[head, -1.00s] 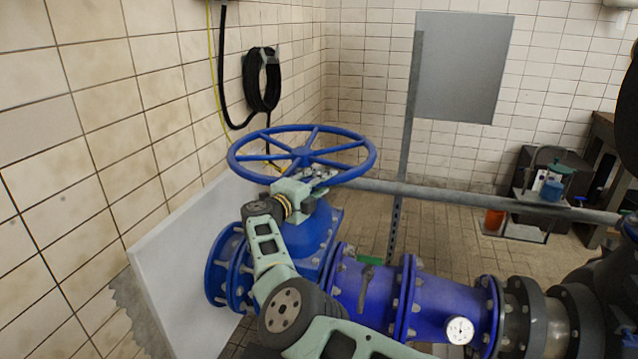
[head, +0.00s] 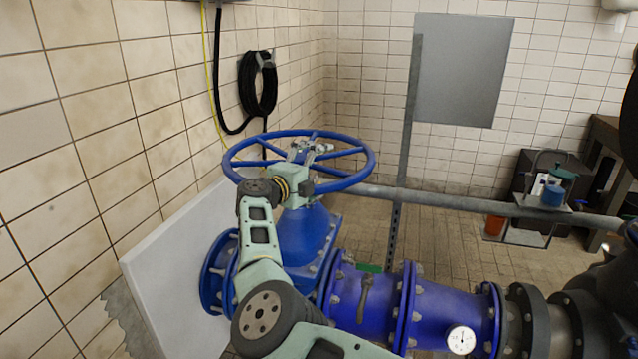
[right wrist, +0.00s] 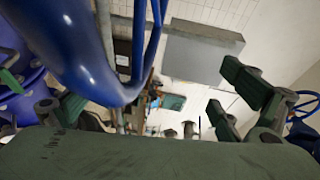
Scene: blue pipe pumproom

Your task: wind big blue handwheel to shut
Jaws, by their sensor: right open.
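The big blue handwheel (head: 362,176) lies nearly level on top of a blue valve body (head: 306,236). My right gripper (head: 311,150) appears over the middle of the wheel in the head view, hiding its hub and some spokes. It is open, with nothing held between its fingers. In the right wrist view a large blue curved part of the handwheel (right wrist: 82,50) is very close at the left, and dark green fingers (right wrist: 238,95) stand apart. I cannot tell whether any finger touches the wheel. My left gripper is out of view.
A blue pipe (head: 435,306) with a gauge (head: 461,339) runs right from the valve. A grey rail (head: 460,203) passes behind the wheel. A black hose (head: 258,90) hangs on the tiled wall at left. A grey panel (head: 460,70) stands behind.

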